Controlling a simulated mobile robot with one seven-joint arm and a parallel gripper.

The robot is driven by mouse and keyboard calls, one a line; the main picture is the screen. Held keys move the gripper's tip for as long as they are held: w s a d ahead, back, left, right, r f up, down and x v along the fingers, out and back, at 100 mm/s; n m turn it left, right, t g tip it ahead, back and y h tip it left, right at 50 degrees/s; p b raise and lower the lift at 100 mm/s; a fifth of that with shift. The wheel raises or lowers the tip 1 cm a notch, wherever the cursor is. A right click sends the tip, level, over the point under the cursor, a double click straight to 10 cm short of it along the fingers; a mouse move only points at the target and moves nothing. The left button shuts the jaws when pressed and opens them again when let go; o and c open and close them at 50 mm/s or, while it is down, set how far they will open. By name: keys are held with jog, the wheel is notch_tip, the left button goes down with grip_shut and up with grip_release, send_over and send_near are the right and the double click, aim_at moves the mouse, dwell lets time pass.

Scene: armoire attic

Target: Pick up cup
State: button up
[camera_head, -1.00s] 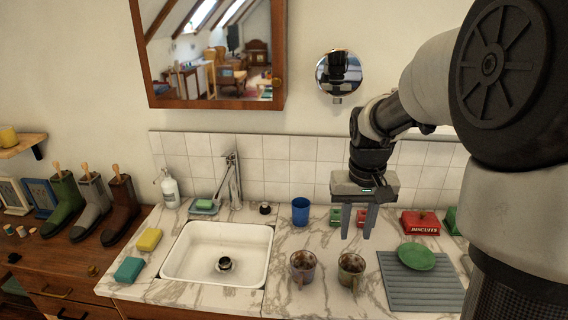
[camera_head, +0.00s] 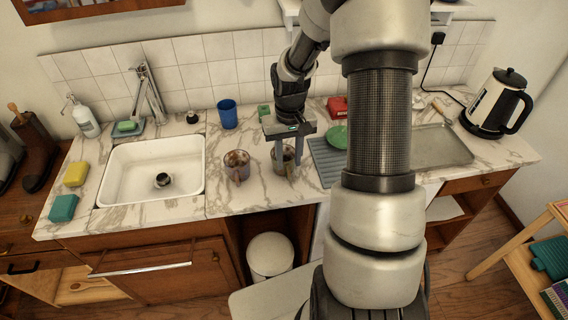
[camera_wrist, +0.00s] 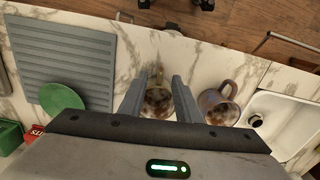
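Two worn, brownish mugs stand upright on the marble counter right of the sink. The right mug (camera_head: 287,169) is partly hidden by my gripper (camera_head: 288,162). In the wrist view this mug (camera_wrist: 158,103) lies between my two fingers, and my gripper (camera_wrist: 158,84) is open with a finger to each side of it. I cannot tell how far down the fingers reach along it. The left mug (camera_head: 237,165) stands apart, and it also shows in the wrist view (camera_wrist: 218,106) outside the fingers. A plain blue cup (camera_head: 228,114) stands farther back near the tiled wall.
A white sink (camera_head: 150,172) lies to the left. A grey drying mat (camera_head: 325,163) with a green dish (camera_head: 337,137) lies right of the mugs. A red biscuit box (camera_head: 338,107), a tray (camera_head: 440,147) and a kettle (camera_head: 497,104) are farther right.

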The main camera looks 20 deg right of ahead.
aim_at(288, 167)
jog(key=shift+w+f, duration=0.2)
jog(key=shift+f, duration=2.45)
grip_shut()
